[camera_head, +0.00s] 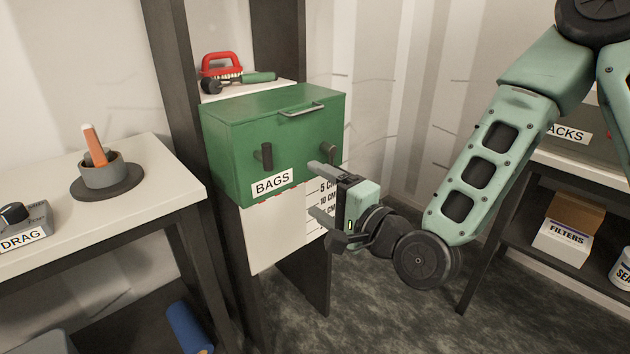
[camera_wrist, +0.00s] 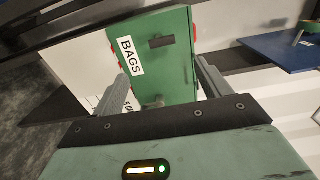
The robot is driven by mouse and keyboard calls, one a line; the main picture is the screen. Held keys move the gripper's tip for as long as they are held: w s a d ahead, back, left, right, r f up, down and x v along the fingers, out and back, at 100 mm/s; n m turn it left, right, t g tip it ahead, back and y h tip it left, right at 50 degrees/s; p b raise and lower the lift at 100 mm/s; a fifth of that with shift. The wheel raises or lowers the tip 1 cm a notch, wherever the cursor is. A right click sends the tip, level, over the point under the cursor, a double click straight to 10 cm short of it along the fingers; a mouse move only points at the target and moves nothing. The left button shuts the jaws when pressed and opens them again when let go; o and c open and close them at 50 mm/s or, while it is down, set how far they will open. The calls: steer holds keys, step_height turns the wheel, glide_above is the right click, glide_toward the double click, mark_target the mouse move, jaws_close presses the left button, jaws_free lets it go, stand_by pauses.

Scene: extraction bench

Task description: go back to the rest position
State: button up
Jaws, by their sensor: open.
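My gripper (camera_head: 318,190) is open and empty, in front of the right part of the green box labelled BAGS (camera_head: 228,150). In the wrist view the two fingers of my gripper (camera_wrist: 160,88) stand apart, with the green box (camera_wrist: 178,75) showing between and beyond them. The box has a handle on its lid and two dark knobs on its front. I cannot tell from the views whether a fingertip touches the box. My arm reaches in from the upper right of the head view.
A pale table (camera_head: 150,190) at left holds a grey cup (camera_head: 101,173) on a dark disc and a DRAG dial box (camera_head: 20,225). A red-handled brush (camera_head: 221,66) lies behind the green box. A dark shelf at right holds a FILTERS box (camera_head: 562,243). The floor between is clear.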

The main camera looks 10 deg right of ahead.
steer(key=s+a+f+n+g+h+p, duration=0.1)
steer(key=s+a+n+g+h+p, duration=0.3)
steer(key=s+n+g, duration=0.6)
steer(key=s+d+r+n+g+h+p, duration=0.2)
steer(key=s+d+r+n+p, duration=0.1)
steer(key=s, duration=0.4)
steer(key=s+d+r+n+g+h+p, duration=0.2)
steer(key=s+d+r+n+h+p, duration=0.1)
steer(key=s+d+r+n, duration=0.2)
steer(key=s+d+r, duration=0.1)
steer(key=s+d, duration=0.1)
steer(key=s, duration=0.1)
steer(key=shift+d+r+n+g, duration=0.15)
steer(key=shift+d+n+g, duration=0.1)
steer(key=shift+n+g, duration=0.15)
